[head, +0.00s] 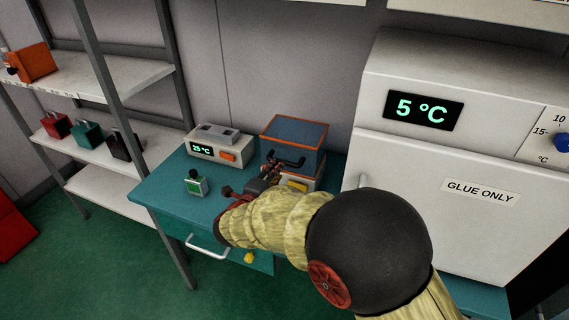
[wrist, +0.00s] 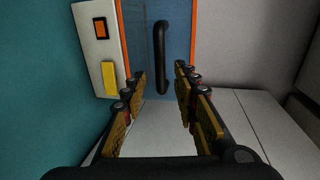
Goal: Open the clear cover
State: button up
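The clear cover (head: 296,133) is a bluish box with orange edges on a white base unit on the teal bench. It also shows in the wrist view (wrist: 177,40), with a black bar handle (wrist: 160,57) on its front. The base unit's white front (wrist: 99,45) carries an orange button and a yellow label. The cover looks shut down on its base. My gripper (wrist: 162,82) is open and empty, its fingertips on either side of the handle's near end. In the head view my gripper (head: 268,174) is in front of the cover, and my arm hides part of the base unit.
A white device reading 25 °C (head: 215,147) stands left of the cover. A small box with a green top (head: 195,184) sits in front of it. A large white cabinet labelled GLUE ONLY (head: 450,215) stands close on the right. Metal shelves (head: 110,80) are at the left.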

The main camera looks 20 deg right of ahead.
aim_at(292, 150)
jog(key=b+x, duration=0.1)
jog(key=x, duration=0.6)
jog(key=shift+b, duration=0.35)
jog(key=shift+c, duration=0.7)
grip_shut()
